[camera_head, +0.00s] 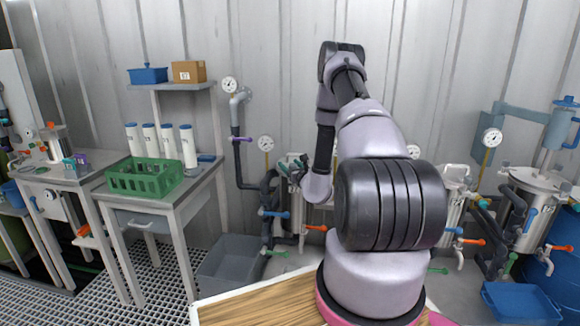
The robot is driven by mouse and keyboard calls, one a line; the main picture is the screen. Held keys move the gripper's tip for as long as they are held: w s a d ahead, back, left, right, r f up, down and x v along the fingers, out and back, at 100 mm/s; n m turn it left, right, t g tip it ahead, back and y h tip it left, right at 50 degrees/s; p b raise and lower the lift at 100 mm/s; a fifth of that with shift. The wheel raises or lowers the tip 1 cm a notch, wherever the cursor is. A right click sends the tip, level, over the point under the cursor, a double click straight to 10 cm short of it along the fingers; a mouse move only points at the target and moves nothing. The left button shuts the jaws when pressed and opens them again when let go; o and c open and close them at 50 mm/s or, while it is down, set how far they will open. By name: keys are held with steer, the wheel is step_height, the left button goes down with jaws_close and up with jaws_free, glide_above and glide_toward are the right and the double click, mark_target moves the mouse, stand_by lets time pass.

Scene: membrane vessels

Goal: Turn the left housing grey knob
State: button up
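A steel housing (294,203) stands against the wall left of my arm, partly covered by my wrist. It has dark pipes and coloured handles around it. I cannot make out its grey knob, which is hidden or too small to tell. A second steel housing (453,203) shows partly to the right of my arm. My arm rises from its base, bends at the top and comes down with its wrist in front of the left housing. My gripper does not show clearly; the wrist seems to hide it, so I cannot tell whether it touches anything.
A blue handle (274,213), an orange handle (316,228) and a green handle (276,253) stick out near the left housing. A grey tub (232,268) sits on the floor below. A table with a green crate (145,178) stands left. A large vessel (535,205) stands far right.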

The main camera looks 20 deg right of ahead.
jaws_close()
steer(key=shift+a+n+y, duration=0.1)
steer(key=shift+n+y, duration=0.3)
steer(key=shift+y, duration=0.2)
steer(key=shift+s+a+n+g+y, duration=0.3)
steer(key=shift+a+n+g+y, duration=0.1)
steer(key=shift+n+g+y, duration=1.9)
steer(key=shift+s+a+n+g+y, duration=0.4)
steer(key=shift+n+g+y, duration=1.25)
steer(key=shift+y, duration=1.2)
steer(key=shift+s+a+n+g+y, duration=0.2)
steer(key=shift+a+n+g+y, duration=0.25)
steer(key=shift+n+g+y, duration=1.55)
steer(key=shift+n+t+y, duration=0.35)
steer(key=shift+n+y, duration=0.1)
steer(key=shift+y, duration=0.1)
steer(key=shift+o, duration=1)
jaws_free()
